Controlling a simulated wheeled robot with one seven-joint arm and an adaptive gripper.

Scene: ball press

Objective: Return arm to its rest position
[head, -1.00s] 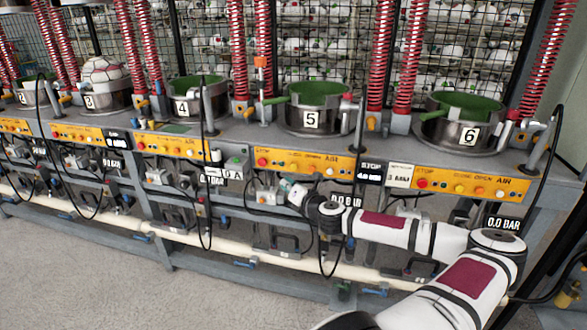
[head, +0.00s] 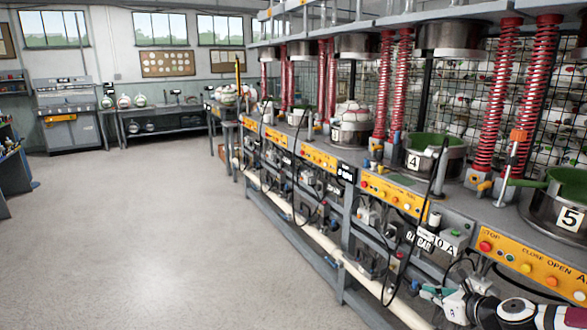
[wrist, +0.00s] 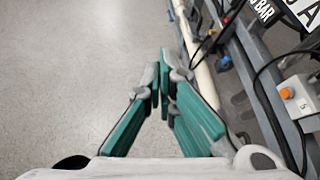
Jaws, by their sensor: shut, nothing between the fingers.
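My gripper (wrist: 162,78) points away from the wrist camera, its teal-padded fingers shut together with nothing between them. Pale floor lies beneath the fingers in that view, with the press bench's lower frame close on the right. In the head view my gripper (head: 432,291) is small at the bottom right, in front of the bench's lower front below station 4. My white wrist and forearm run from it off the bottom right corner.
The press bench has orange button panels (head: 393,194), green-lined pots (head: 430,154) and red springs (head: 400,80). A cream pipe (head: 300,222) runs low along its front. Cables hang there. The floor (head: 150,230) to the left is open. A workbench (head: 160,120) stands at the back.

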